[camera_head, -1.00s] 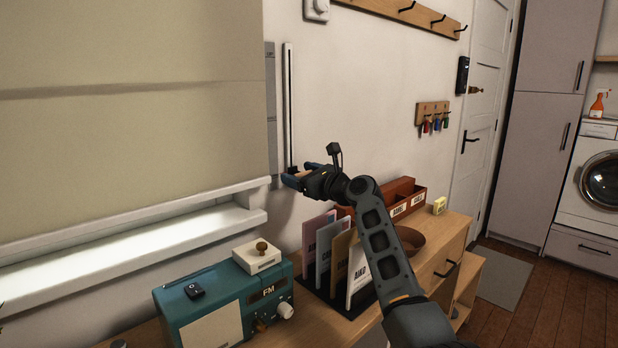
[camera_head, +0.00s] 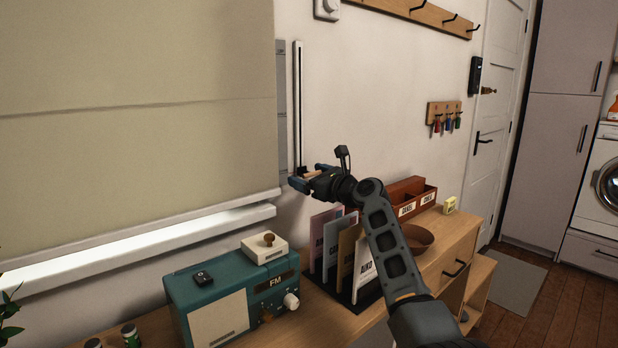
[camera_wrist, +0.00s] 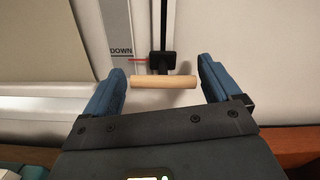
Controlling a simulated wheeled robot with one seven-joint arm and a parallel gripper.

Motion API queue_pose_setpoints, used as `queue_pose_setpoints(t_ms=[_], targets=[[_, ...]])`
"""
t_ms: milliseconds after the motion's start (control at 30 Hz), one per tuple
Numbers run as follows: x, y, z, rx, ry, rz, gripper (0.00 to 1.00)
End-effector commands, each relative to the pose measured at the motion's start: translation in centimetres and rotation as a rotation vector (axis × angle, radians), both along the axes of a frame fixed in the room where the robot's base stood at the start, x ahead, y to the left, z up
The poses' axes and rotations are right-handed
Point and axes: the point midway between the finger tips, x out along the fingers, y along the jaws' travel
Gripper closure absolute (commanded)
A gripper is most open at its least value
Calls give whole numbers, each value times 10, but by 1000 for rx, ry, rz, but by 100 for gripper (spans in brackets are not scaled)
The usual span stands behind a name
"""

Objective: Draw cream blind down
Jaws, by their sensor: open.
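The cream blind (camera_head: 130,120) hangs over the window at the left, its bottom edge just above the white sill. Beside it a white vertical track (camera_head: 298,100) runs down the wall. In the wrist view a wooden handle (camera_wrist: 163,82) on a black slider (camera_wrist: 161,62) sits low on the track, beside the "DOWN" mark (camera_wrist: 121,51) and a red line. My gripper (camera_head: 304,176) is at the track's lower end. In the wrist view its open blue fingers (camera_wrist: 160,85) stand on either side of the handle, with gaps at both ends.
Below the blind is the white sill (camera_head: 150,245). A teal radio (camera_head: 230,298) with a white box (camera_head: 264,248) on it, a file rack (camera_head: 345,262) and a brown organizer (camera_head: 408,195) stand on the wooden cabinet under my arm.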

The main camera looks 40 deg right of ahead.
Motion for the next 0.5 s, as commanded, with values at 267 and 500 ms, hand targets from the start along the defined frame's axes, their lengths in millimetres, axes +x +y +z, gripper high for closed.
queue_pose_setpoints(t_ms=[267,500], targets=[[-38,-1,-1,0,1,-1,9],[-68,-1,-2,0,2,2,9]])
